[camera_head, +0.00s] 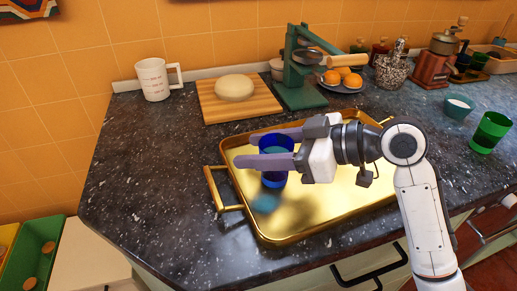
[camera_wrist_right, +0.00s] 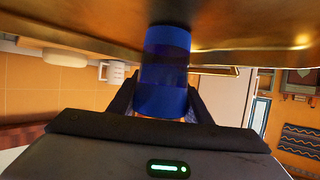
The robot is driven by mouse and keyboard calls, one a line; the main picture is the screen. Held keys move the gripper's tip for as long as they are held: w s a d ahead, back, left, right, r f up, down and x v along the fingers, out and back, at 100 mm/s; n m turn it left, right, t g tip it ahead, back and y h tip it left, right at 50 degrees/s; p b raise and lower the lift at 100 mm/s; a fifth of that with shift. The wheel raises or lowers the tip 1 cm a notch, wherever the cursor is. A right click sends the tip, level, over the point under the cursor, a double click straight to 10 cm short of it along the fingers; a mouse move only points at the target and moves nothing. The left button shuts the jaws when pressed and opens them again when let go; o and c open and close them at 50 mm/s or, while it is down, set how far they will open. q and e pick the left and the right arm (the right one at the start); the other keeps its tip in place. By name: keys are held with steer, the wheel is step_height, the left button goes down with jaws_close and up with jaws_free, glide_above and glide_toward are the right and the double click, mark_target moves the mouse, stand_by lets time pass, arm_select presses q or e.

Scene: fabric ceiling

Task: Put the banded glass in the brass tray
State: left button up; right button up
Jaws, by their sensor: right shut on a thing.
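The banded glass (camera_head: 274,180) is blue with a darker band. It is over the left part of the brass tray (camera_head: 330,208), whose gold floor shows its bluish reflection. My right gripper (camera_head: 266,150) reaches in from the right with its two fingers around the glass, shut on it. In the right wrist view the glass (camera_wrist_right: 164,70) stands between the fingers, its far end at or very near the tray's surface (camera_wrist_right: 90,25). I cannot tell whether it touches. My left gripper is not in view.
A green glass (camera_head: 490,132) and a teal bowl (camera_head: 458,107) stand right of the tray. Behind it are a wooden board (camera_head: 240,108) with dough, a green press (camera_head: 298,75) and a plate of oranges (camera_head: 343,80). A white mug (camera_head: 155,80) stands at the back left. The left counter is clear.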

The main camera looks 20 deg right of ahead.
mark_target(292, 147)
steer(key=shift+f, duration=0.2)
steer(key=o, duration=1.1)
steer(key=shift+r, duration=0.1)
steer(key=shift+r, duration=0.25)
steer(key=v, duration=1.2)
